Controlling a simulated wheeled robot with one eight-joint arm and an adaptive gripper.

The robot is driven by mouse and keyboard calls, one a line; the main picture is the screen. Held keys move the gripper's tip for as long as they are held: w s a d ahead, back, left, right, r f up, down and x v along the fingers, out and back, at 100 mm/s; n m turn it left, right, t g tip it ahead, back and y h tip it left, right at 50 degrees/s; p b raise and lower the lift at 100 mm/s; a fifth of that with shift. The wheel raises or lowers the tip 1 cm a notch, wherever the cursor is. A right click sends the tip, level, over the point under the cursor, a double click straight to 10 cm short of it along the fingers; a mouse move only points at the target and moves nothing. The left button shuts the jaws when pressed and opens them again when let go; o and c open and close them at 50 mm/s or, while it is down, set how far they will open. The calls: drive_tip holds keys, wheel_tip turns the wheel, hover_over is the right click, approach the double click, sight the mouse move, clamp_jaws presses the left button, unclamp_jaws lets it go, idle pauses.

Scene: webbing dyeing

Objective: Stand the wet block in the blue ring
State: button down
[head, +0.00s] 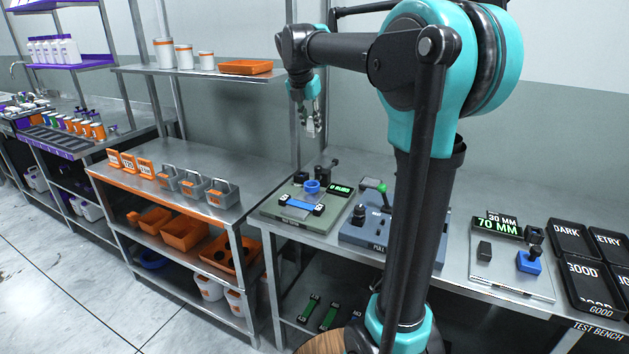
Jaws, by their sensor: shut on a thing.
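My gripper (311,112) hangs pointing down from my arm, above the back of the test bench. It is shut on a small pale block (310,126), taken to be the wet block, held well above the bench. Its wetness cannot be seen. The blue ring (312,187) stands on the grey-green rub tester (285,218), below the gripper and apart from the block. Whether the ring is empty is too small to tell. A blue strip lies across the tester in front of the ring.
A small display (339,189) and a dark post stand beside the ring. The pull tester (367,236) with a green-knobbed lever is to the right. Grey caddies (222,193) stand on the left table. A metal upright (294,150) rises just left of the gripper.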

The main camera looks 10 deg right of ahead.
wheel_tip(320, 180, down, 18)
drive_tip(key=shift+r, duration=0.25)
drive_tip(key=shift+f, duration=0.25)
drive_tip(key=shift+s+f, duration=0.15)
drive_tip(key=shift+f, duration=0.15)
drive_tip(key=c, duration=1.4)
unclamp_jaws()
drive_tip(key=shift+f, duration=0.1)
drive_tip(key=shift+o, duration=0.2)
